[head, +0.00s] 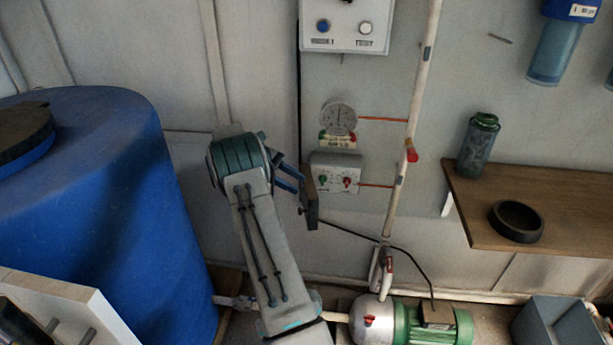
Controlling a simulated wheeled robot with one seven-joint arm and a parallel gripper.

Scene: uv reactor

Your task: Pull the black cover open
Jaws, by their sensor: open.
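A dark, flat panel (311,203), which looks like the black cover, stands out at the left side of a small white control box (337,173) on the wall. I see it nearly edge-on, swung away from the box face, whose red and green knobs show. My gripper (299,183) is open, with its blue-grey fingers just left of the panel's edge. I cannot tell whether a finger touches the panel. My arm comes up from the bottom middle and hides the wall behind it.
A round gauge (339,117) and a larger white switch box (345,24) are above. A vertical pipe (408,135) stands to the right. A blue tank (90,220) fills the left. A green pump (440,325) is below, and a wooden shelf (570,205) is at right.

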